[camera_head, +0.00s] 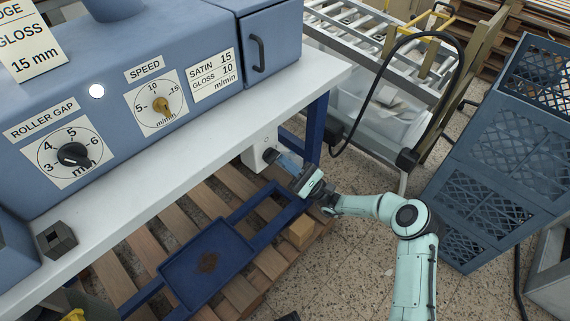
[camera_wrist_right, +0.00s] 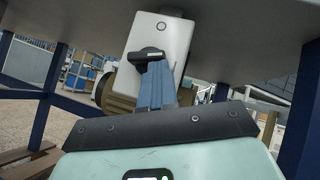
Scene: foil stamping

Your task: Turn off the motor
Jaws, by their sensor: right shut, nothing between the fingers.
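A white switch box (camera_head: 258,147) is mounted under the front edge of the machine's table, with a black knob (camera_head: 271,155) on its face. In the right wrist view the box (camera_wrist_right: 176,42) fills the upper middle, and the black knob (camera_wrist_right: 147,54) sits low on its face. My right gripper (camera_head: 283,160) reaches in from the right, its blue fingers shut and empty, tips at the knob. In the wrist view the fingertips (camera_wrist_right: 154,66) overlap the knob's lower side; whether they touch it I cannot tell. My left gripper is not in view.
The blue machine (camera_head: 110,90) with roller gap and speed dials stands on the white table (camera_head: 180,140). Below are a blue tray (camera_head: 225,250) and a wooden pallet (camera_head: 150,250). Blue table legs flank the box.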

